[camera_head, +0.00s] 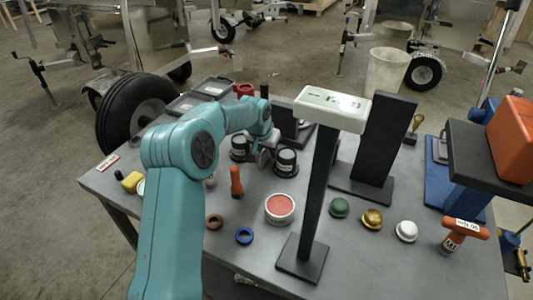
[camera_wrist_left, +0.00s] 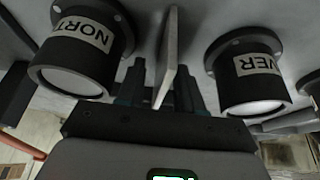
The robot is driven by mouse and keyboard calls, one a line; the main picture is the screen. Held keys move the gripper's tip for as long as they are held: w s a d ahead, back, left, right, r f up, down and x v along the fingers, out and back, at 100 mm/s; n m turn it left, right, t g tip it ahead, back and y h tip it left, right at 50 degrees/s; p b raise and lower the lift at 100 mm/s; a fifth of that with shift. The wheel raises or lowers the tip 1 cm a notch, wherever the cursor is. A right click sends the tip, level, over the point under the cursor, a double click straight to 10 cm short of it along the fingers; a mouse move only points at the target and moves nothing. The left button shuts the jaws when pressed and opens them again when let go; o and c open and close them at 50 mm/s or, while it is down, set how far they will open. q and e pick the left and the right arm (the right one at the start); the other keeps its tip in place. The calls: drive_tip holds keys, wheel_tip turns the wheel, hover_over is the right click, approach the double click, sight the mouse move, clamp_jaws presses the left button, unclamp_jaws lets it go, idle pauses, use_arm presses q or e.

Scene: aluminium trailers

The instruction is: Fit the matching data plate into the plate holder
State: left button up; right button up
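My left gripper (camera_head: 264,150) is low over the middle of the table, between two black cylinders with white labels, the left one (camera_head: 240,150) and the right one (camera_head: 286,163). In the left wrist view the gripper (camera_wrist_left: 162,85) has its fingers close on both sides of a thin pale plate (camera_wrist_left: 170,50), seen edge-on. Its face and any lettering are hidden. The cylinder labels read partly "NORT" (camera_wrist_left: 82,33) and "VER" (camera_wrist_left: 258,63). A dark stand (camera_head: 292,122) is behind the gripper; I cannot tell whether it is the plate holder. My right gripper is not in view.
A black post (camera_head: 318,190) with a white box (camera_head: 333,107) on top and a tall black panel (camera_head: 380,140) stand right of the gripper. An orange-handled tool (camera_head: 236,181), a round red-topped tin (camera_head: 280,209) and several domed caps lie in front. Trailers stand behind.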

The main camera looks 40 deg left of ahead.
use_arm(q)
drive_tip(key=shift+r, duration=0.1)
drive_tip(key=shift+c, duration=0.6)
clamp_jaws()
drive_tip(key=shift+r, duration=0.1)
wheel_tip(320, 180, up, 20)
drive_tip(key=p, duration=0.3)
